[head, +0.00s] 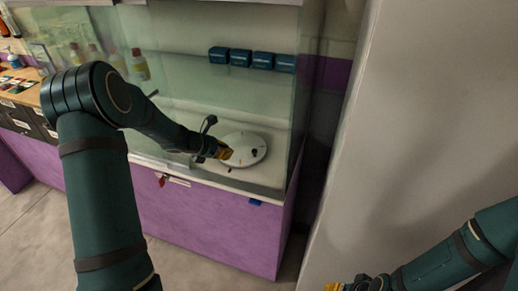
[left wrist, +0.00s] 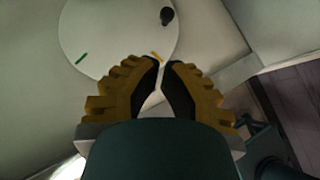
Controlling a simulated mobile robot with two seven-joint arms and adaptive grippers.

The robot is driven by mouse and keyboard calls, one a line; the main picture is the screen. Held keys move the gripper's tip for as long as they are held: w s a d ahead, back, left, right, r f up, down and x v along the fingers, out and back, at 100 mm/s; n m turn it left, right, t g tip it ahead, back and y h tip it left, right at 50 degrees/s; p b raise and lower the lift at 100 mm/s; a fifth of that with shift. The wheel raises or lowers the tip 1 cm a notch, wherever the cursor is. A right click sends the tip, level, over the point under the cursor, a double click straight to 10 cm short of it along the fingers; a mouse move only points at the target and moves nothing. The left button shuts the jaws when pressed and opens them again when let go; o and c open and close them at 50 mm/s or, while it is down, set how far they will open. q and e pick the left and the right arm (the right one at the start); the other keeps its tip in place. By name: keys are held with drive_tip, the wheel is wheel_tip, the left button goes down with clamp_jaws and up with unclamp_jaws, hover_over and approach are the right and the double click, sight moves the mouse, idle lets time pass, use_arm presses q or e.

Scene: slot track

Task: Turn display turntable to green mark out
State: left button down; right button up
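The display turntable is a white round disc (head: 245,149) on the floor of the glass case. In the left wrist view, the disc (left wrist: 105,30) carries a green mark (left wrist: 81,58) near its left edge, a yellow-orange mark (left wrist: 156,57) near my fingertips and a dark upright knob (left wrist: 166,16). The knob also shows in the head view (head: 254,153). My left gripper (head: 225,153) is at the disc's near-left rim, its yellow fingers drawn together with only a slim gap and nothing seen between them. Contact with the disc is unclear. My right gripper (head: 345,287) is partly cut off at the bottom edge.
Blue boxes (head: 241,58) stand in a row at the back of the case. Bottles (head: 139,64) show through the glass on the left. The glass side wall (head: 306,90) is right of the disc. A purple counter front (head: 215,228) lies below; a pale wall (head: 420,120) rises at right.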

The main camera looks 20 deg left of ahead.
sight(251, 156)
use_arm(q)
drive_tip(key=b+x, duration=0.2)
drive_tip(key=x, duration=0.8)
drive_tip(key=shift+w+r, duration=0.1)
use_arm(e)
drive_tip(key=shift+w+d+f, duration=0.1)
drive_tip(key=shift+w+f, duration=0.25)
drive_tip(key=shift+f, duration=0.5)
